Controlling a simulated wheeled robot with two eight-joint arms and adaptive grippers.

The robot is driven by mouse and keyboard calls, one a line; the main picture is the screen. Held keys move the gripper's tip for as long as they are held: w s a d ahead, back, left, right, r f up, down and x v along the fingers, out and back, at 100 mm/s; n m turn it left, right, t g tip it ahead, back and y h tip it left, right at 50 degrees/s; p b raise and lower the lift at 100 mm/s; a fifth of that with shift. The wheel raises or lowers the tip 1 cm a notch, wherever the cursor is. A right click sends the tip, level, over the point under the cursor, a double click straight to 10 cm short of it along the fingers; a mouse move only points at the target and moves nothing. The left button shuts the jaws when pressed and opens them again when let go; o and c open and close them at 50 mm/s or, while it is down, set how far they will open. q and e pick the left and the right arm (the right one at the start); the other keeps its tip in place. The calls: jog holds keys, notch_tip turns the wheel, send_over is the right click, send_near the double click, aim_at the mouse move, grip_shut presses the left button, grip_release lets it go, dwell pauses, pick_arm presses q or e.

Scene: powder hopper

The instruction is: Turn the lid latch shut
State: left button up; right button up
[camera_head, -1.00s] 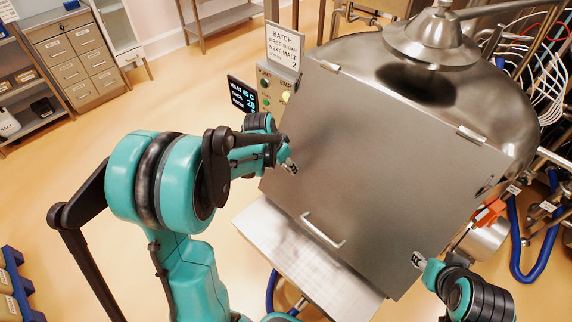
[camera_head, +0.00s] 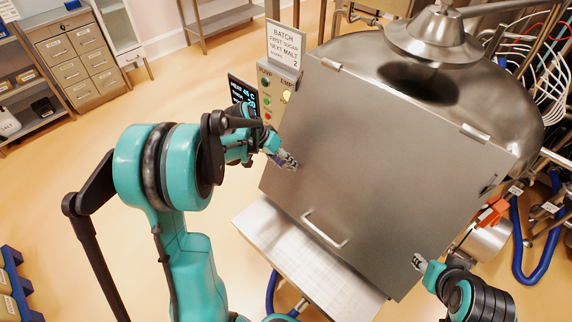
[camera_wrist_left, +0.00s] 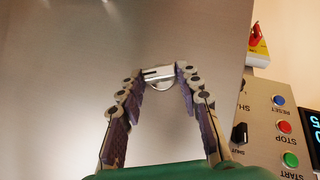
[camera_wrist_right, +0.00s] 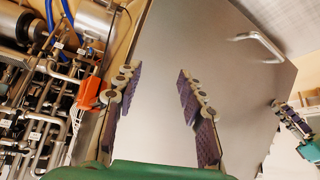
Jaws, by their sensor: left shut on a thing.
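The hopper lid (camera_head: 375,165) is a flat, closed-looking steel panel sloping towards me; it fills much of the left wrist view (camera_wrist_left: 60,60). The lid latch (camera_wrist_left: 158,77), a small round metal piece with a raised bar, sits between my left fingertips in that view. My left gripper (camera_head: 290,163) is shut on it at the lid's left side; in the head view the fingers hide the latch. My right gripper (camera_head: 418,262) is by the lid's lower right edge. In the right wrist view (camera_wrist_right: 157,80) its fingers are wide apart with nothing gripped.
A bar handle (camera_head: 324,230) stands out from the lid's lower part. A control box (camera_head: 277,90) with buttons is just beyond my left gripper. A steel shelf (camera_head: 300,265) lies below the lid. Pipes and a blue hose (camera_head: 530,255) crowd the right side.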

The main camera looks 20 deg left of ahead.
pick_arm(q)
jog(key=n, duration=0.1)
jog(key=h+b, duration=0.1)
jog(key=n+h, duration=0.1)
jog(key=shift+a+f+n+b, duration=0.3)
jog(key=shift+b, duration=0.1)
jog(key=shift+a+f+n+h+b, duration=0.15)
jog(key=shift+n+h+b, duration=0.7)
jog(key=shift+n+h, duration=0.2)
jog(key=n+h+b, duration=0.1)
jog(key=n+t+h+b, duration=0.1)
jog(key=n+b, duration=0.1)
jog(key=shift+s+a+f+t, duration=0.1)
jog(key=shift+f+t, duration=0.15)
jog(key=shift+t, duration=0.05)
jog(key=shift+n+t+h+b, duration=0.5)
jog(key=shift+n+h+b, duration=0.3)
jog(key=shift+n, duration=0.25)
jog(key=o, duration=1.2)
jog(key=shift+c, duration=0.2)
jog(key=shift+s+a, duration=0.1)
